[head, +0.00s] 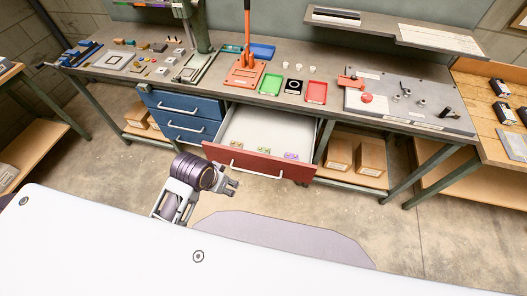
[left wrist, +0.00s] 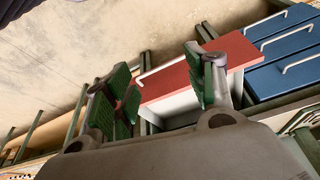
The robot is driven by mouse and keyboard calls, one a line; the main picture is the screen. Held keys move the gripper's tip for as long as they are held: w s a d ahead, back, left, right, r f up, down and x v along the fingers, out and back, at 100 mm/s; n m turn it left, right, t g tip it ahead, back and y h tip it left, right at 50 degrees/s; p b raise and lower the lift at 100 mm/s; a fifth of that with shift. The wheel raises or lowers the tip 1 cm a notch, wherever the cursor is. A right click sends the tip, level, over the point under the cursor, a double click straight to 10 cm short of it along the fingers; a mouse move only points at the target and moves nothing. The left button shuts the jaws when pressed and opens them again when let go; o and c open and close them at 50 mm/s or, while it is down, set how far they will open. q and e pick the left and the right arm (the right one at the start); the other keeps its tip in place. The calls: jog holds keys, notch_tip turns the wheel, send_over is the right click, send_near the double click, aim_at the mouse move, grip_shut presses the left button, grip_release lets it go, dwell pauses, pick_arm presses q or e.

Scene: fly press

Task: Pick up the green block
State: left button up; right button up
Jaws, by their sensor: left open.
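I cannot make out the green block for certain in either view. Several small pieces lie on the left part of the workbench (head: 219,57), too small to tell apart. The red-fronted drawer (head: 255,163) is pulled out and holds a few small items, among them a purple one (head: 291,156). My left gripper (head: 231,187) is open and empty in front of the drawer, apart from it. In the left wrist view its two green-padded fingers (left wrist: 158,88) stand wide apart, with the red drawer front (left wrist: 190,70) beyond them. My right gripper is not in view.
Blue drawers (head: 186,115) are shut left of the open one. An orange lever press (head: 246,70), a green tray (head: 294,86), a red tray (head: 317,92) and a grey fixture plate (head: 410,104) stand on the bench. Boxes (head: 340,154) sit on the shelf below.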

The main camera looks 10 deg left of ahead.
pick_arm(q)
jog(key=shift+w+d+r+m+g+h, duration=1.1)
jog(key=shift+w+d+r+m, duration=0.9)
jog(key=shift+w+d+m, duration=4.55)
jog(key=w+a+r+m+g+y, duration=0.1)
jog(key=w+a+r+m+y, duration=0.1)
jog(key=w+a, duration=0.4)
jog(key=shift+w+a+r+g+y, duration=0.35)
jog(key=shift+a+r+y, duration=0.15)
jog(key=shift+a+r, duration=0.6)
jog(key=shift+d+r, duration=0.15)
jog(key=shift+d, duration=0.05)
